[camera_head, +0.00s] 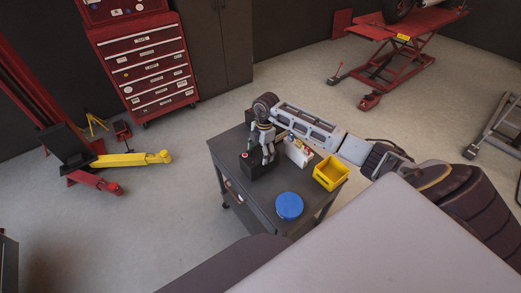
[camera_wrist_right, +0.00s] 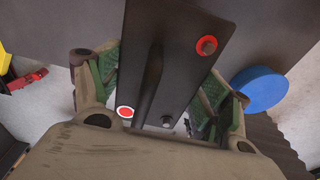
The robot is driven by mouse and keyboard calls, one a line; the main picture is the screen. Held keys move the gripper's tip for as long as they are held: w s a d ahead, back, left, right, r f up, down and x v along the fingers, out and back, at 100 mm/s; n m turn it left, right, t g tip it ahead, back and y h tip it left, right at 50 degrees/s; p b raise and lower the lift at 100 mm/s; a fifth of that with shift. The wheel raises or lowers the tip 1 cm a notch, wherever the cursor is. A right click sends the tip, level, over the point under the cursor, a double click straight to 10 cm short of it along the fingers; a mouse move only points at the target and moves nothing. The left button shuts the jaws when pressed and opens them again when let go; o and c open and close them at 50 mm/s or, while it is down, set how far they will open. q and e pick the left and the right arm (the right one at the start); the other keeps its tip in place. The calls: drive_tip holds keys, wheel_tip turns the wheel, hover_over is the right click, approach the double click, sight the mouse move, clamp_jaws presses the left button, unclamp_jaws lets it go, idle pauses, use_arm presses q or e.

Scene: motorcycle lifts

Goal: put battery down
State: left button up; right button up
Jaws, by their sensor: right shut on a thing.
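The battery (camera_head: 258,169) is a black box with a red terminal, at the cart's top left part in the head view. My right gripper (camera_head: 267,155) comes down over it from above and is shut on it. My left gripper is not in view.
A blue round lid (camera_head: 289,206) lies near the cart's front edge. A yellow bin (camera_head: 330,173) stands at the right edge, and a white item (camera_head: 299,153) stands beside the battery. A red tool chest (camera_head: 148,65) and a motorcycle lift (camera_head: 400,40) are farther back.

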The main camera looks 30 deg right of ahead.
drive_tip(key=shift+w+f, duration=0.1)
drive_tip(key=shift+f, duration=1)
drive_tip(key=shift+f, duration=0.1)
drive_tip(key=o, duration=2.1)
drive_tip(key=r, duration=0.4)
drive_tip(key=d+r, duration=0.1)
drive_tip(key=r, duration=0.7)
drive_tip(key=shift+d+b, duration=0.15)
drive_tip(key=shift+b, duration=0.2)
